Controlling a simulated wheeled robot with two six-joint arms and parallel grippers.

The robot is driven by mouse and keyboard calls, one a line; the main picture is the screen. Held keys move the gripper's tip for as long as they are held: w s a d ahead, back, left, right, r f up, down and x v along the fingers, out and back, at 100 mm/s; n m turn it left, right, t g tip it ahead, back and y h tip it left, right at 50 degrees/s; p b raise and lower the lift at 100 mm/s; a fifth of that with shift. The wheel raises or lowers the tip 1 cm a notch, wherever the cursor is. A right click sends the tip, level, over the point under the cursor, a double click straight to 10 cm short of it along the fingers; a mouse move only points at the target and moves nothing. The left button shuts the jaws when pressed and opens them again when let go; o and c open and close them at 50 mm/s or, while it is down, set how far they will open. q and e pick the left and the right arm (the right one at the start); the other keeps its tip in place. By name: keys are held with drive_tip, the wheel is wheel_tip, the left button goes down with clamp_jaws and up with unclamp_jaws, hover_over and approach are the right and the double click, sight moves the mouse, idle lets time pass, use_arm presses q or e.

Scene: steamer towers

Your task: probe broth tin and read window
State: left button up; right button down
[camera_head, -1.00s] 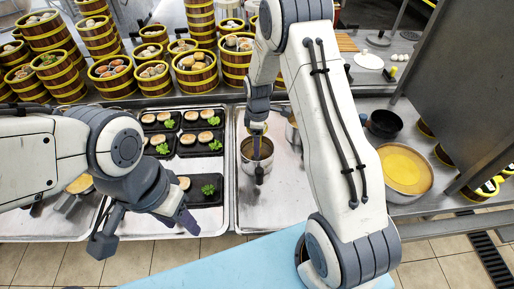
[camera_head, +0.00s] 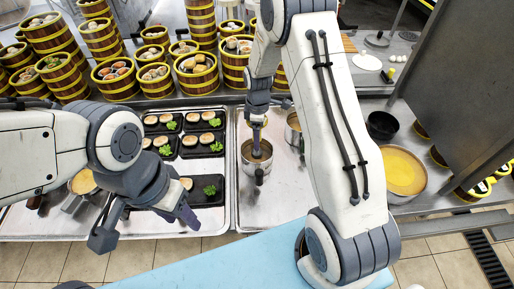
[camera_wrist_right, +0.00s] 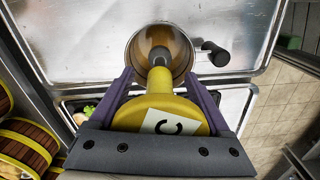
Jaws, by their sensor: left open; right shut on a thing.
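The broth tin (camera_head: 244,164), a round metal pot with a dark handle, stands on the metal tray, with brownish broth inside. In the right wrist view the tin (camera_wrist_right: 188,58) shows beyond my right gripper (camera_wrist_right: 158,84). That gripper is shut on a yellow probe (camera_wrist_right: 158,103), whose grey tip is over or in the tin; I cannot tell how deep. A white window on the probe's head shows a dark letter like a "C", turned sideways. In the head view my right gripper (camera_head: 257,116) is above the tin. My left gripper (camera_head: 146,225) is open and empty at the left tray's front.
Another metal pot (camera_head: 292,124) stands right of the tin, partly behind my right arm. Black plates (camera_head: 205,190) with buns and greens lie on the left tray. Bamboo steamers (camera_head: 119,86) line the back. A pot of yellow liquid (camera_head: 404,172) stands at right.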

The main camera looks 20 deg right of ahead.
drive_tip(key=shift+r+p, duration=2.95)
drive_tip(key=shift+r, duration=1.25)
